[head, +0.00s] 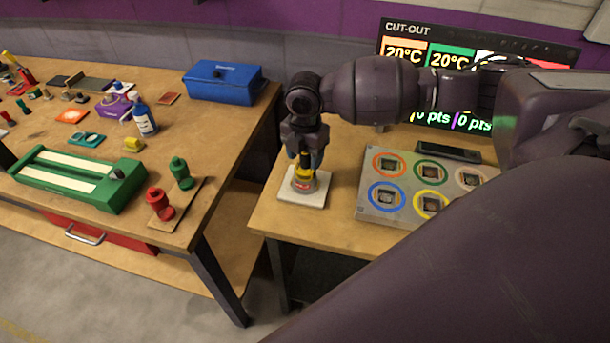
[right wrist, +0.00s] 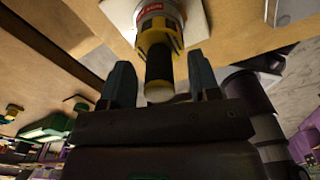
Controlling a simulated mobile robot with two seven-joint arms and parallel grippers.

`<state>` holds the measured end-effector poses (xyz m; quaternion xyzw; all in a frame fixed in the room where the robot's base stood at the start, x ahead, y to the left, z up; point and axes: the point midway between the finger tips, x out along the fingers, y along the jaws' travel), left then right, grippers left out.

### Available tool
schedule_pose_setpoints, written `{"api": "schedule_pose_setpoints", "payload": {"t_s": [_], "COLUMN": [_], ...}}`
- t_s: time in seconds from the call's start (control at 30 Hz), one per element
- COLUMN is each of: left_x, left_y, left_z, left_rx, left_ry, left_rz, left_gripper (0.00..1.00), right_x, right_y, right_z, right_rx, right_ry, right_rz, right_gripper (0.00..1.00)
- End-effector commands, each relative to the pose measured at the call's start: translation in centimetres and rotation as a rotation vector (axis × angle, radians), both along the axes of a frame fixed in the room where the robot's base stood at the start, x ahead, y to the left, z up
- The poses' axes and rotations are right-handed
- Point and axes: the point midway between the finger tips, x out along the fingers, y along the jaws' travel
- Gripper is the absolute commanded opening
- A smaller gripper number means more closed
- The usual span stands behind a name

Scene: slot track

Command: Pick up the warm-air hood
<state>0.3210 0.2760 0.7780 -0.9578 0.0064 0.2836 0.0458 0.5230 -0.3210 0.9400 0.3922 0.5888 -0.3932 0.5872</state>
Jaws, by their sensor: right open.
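The warm-air hood appears to be the yellow and grey piece with a red label (head: 304,180) on a white square pad (head: 287,187) on the right-hand table. In the right wrist view it shows as a grey body with a yellow collar (right wrist: 155,38) and a dark round handle. My right gripper (head: 304,158) is above it, pointing down. In the right wrist view its two fingers (right wrist: 162,82) are open, one on each side of the handle, with visible gaps. My left gripper is not in view.
A grey panel with coloured rings (head: 366,213) lies right of the pad, with a dark flat device (head: 448,154) behind it. A lit display (head: 480,45) stands at the back. The left table holds a green slotted track (head: 75,178), red and green knobbed pieces and a blue box (head: 222,82).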

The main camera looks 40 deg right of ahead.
Motion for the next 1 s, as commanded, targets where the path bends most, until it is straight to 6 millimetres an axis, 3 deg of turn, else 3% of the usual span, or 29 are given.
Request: {"api": "schedule_pose_setpoints", "payload": {"t_s": [0.23, 0.6, 1.0], "left_x": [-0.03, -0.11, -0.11], "left_y": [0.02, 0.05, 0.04], "left_z": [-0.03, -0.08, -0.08], "left_rx": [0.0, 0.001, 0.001], "left_ry": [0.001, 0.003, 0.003], "left_rz": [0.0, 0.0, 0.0], "left_gripper": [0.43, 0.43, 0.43], "right_x": [0.06, 0.06, 0.12], "right_y": [-0.01, -0.01, 0.0], "right_z": [-0.22, -0.19, -0.08], "right_rx": [0.0, 0.0, 0.001], "right_ry": [-0.002, -0.002, -0.004], "right_rz": [0.0, 0.0, 0.0], "right_gripper": [0.56, 0.0, 0.0]}}
